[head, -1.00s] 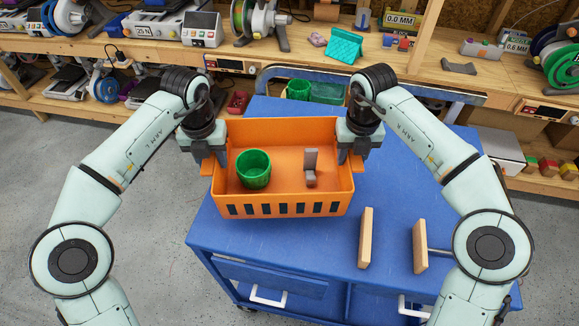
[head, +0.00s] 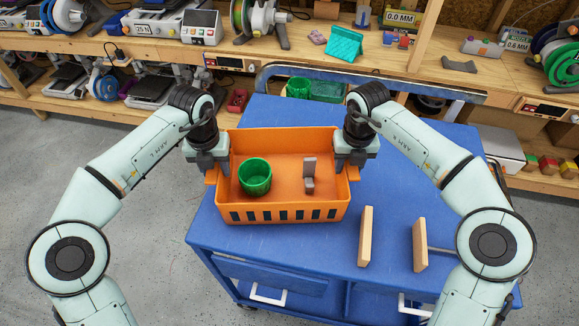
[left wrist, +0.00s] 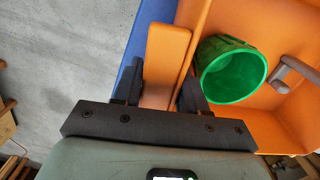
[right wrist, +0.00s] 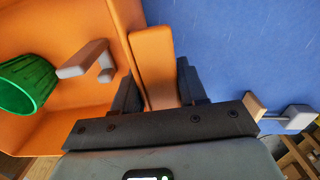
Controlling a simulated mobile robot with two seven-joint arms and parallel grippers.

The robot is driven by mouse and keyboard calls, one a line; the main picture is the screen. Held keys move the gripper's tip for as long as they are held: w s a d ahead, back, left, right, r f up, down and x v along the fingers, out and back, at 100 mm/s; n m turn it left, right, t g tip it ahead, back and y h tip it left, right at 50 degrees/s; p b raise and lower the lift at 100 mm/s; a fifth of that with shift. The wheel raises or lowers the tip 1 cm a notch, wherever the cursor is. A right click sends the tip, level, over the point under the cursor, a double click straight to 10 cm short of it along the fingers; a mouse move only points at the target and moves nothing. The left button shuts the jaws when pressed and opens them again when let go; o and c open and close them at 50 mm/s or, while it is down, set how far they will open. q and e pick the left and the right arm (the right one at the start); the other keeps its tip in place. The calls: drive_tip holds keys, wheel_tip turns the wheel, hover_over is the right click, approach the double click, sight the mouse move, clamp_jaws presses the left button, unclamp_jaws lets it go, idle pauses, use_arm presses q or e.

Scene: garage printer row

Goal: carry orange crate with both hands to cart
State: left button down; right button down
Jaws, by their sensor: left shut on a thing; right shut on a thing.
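The orange crate (head: 283,145) is over the left part of the blue cart's top (head: 410,185), about level. I cannot tell whether its base touches the cart. Inside it are a green cup (head: 255,177) and a grey bracket-like piece (head: 310,175). My left gripper (head: 211,172) is shut on the crate's left handle tab, which shows between the fingers in the left wrist view (left wrist: 160,85). My right gripper (head: 352,170) is shut on the right tab, seen between the fingers in the right wrist view (right wrist: 153,80).
Two upright wooden blocks (head: 366,236) (head: 420,244) joined to some hardware stand on the cart, right of the crate. A green container (head: 298,88) is near the cart's back rail (head: 370,83). Behind is a wooden bench with printers and spools. The cart's right side has bare room.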

use_arm(q)
drive_tip(key=c, duration=0.6)
unclamp_jaws()
drive_tip(key=shift+a+f, duration=0.1)
use_arm(e)
drive_tip(key=c, duration=0.6)
unclamp_jaws()
drive_tip(key=shift+d+f, duration=0.1)
drive_tip(key=shift+d, duration=0.05)
use_arm(q)
drive_tip(key=shift+r, duration=0.2)
use_arm(e)
drive_tip(key=r, duration=1)
drive_tip(key=shift+s+r, duration=0.3)
drive_tip(key=shift+r, duration=0.1)
use_arm(q)
drive_tip(key=shift+s+r, duration=0.2)
drive_tip(key=shift+r, duration=2.7)
drive_tip(key=shift+s+r, duration=0.2)
drive_tip(key=shift+r, duration=2.7)
use_arm(e)
drive_tip(key=shift+s+r, duration=0.1)
drive_tip(key=shift+r, duration=0.55)
